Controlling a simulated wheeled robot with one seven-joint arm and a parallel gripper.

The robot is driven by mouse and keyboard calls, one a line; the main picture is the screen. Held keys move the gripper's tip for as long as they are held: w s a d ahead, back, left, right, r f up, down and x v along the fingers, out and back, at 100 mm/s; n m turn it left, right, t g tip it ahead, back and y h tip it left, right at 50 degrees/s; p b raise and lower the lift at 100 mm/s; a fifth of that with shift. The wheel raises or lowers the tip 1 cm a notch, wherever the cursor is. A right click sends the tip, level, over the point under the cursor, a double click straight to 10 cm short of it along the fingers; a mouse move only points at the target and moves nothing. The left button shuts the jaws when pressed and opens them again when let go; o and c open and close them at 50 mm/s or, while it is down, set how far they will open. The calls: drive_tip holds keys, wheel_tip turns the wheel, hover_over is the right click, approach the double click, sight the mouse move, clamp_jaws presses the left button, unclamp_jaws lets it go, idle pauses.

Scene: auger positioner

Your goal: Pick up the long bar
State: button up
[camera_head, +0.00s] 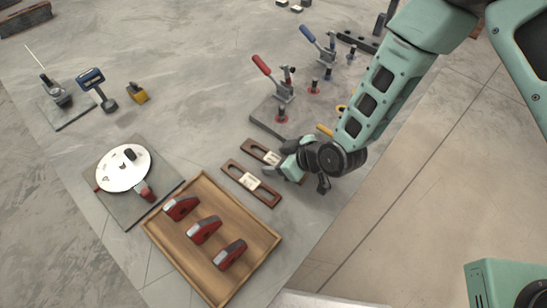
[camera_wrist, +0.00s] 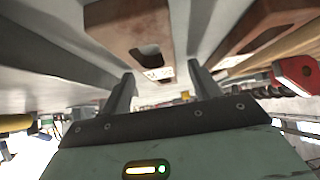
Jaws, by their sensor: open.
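Two flat brown slotted bars with cream labels lie side by side on the grey table. The front bar (camera_head: 233,172) shows whole beside the tray; the back bar (camera_head: 253,147) is partly hidden by my gripper. Which one is the long bar I cannot tell for sure. My gripper (camera_head: 302,181) is low over the back bar's right end. In the wrist view my gripper (camera_wrist: 162,80) is open, with a slotted bar (camera_wrist: 125,25) in view beyond and between its fingers, not gripped. Another slotted bar (camera_wrist: 245,28) shows at upper right.
A wooden tray (camera_head: 190,278) with red-and-grey blocks (camera_head: 203,230) stands at front. A white disc (camera_head: 123,168) on a plate is left of it. Red-handled (camera_head: 262,66) and blue-handled (camera_head: 308,33) toggle clamps stand behind my gripper. Bare table lies left of the bars.

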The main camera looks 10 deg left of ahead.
clamp_jaws()
drive_tip(key=shift+r, duration=0.1)
